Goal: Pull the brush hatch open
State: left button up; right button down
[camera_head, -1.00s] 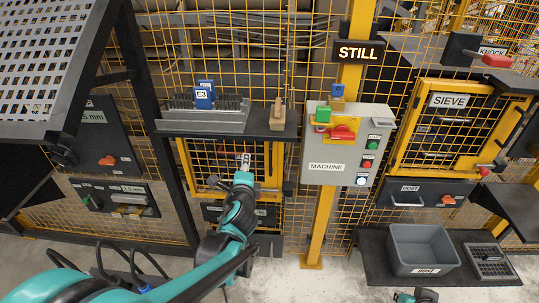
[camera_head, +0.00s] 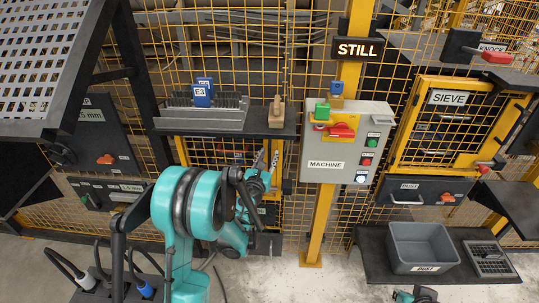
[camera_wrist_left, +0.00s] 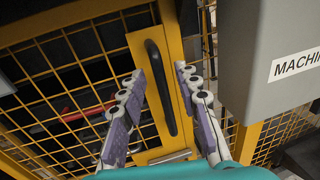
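The brush hatch (camera_head: 222,150) is a yellow-framed mesh door under the shelf, largely covered by my left arm in the head view. It also fills the left of the left wrist view (camera_wrist_left: 65,65) and looks closed. Its black upright bar handle (camera_wrist_left: 160,85) is on the yellow frame. My left gripper (camera_head: 272,158) is at the hatch's right side. In the left wrist view the gripper (camera_wrist_left: 159,78) is open, with one finger on each side of the handle; I cannot tell whether they touch it. A small teal part of my right arm shows at the bottom edge.
The grey machine box (camera_head: 345,140) with buttons stands close to the right of my left gripper. A shelf (camera_head: 185,128) with blue blocks, a comb-like rack and a brush (camera_head: 276,115) juts out above the hatch. A grey bin (camera_head: 422,247) stands at right.

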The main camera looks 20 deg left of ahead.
pick_arm(q)
jog(key=shift+w+a, duration=0.1)
jog(key=shift+w, duration=0.95)
grip_shut()
